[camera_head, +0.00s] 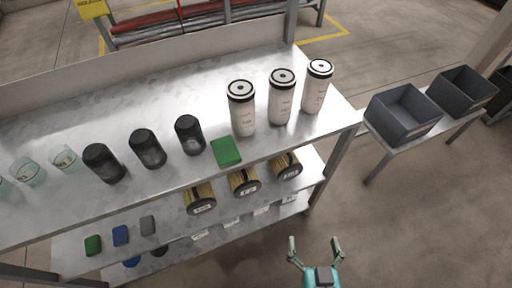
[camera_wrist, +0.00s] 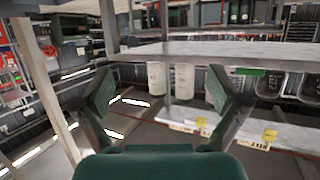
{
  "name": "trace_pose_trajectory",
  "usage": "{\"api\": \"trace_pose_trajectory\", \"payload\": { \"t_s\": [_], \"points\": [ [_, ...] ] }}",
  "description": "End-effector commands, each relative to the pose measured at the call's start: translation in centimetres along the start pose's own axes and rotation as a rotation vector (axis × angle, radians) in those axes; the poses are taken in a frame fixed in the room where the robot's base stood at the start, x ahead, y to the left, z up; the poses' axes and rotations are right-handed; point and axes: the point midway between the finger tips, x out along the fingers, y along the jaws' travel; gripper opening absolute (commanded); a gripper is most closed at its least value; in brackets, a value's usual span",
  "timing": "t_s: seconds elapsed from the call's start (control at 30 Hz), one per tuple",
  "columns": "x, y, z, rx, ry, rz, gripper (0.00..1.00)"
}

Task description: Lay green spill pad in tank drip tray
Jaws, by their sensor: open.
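A flat green pad (camera_head: 226,151) lies on the upper metal shelf, between the dark canisters and the white cylinders. A smaller green block (camera_head: 93,245) lies at the left of the lower shelf; I cannot tell which green item is the spill pad. I cannot identify a tank drip tray in either view. My gripper (camera_head: 314,243) is open and empty, in front of the shelf at the lower right, apart from both green items. Its spread fingers also show in the wrist view (camera_wrist: 160,90), facing the shelving.
The upper shelf (camera_head: 280,143) holds dark canisters (camera_head: 147,149), clear jars (camera_head: 65,159) and white cylinders (camera_head: 281,97). Yellowish filters (camera_head: 243,182) stand below. Grey bins (camera_head: 403,112) sit on a bench at the right. The floor (camera_head: 420,220) around my gripper is clear.

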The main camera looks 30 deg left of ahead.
Motion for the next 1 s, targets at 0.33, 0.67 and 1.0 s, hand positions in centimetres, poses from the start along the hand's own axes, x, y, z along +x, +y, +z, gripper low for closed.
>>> {"api": "trace_pose_trajectory", "payload": {
  "t_s": [0.33, 0.67, 1.0],
  "points": [
    [7.1, -8.6, -7.2, -0.077, -0.022, -0.204, 0.97],
    [9.5, -16.9, -13.3, -0.151, -0.047, -0.362, 0.97],
    [11.4, -19.4, -14.3, -0.168, -0.058, -0.394, 0.97]
  ]
}}
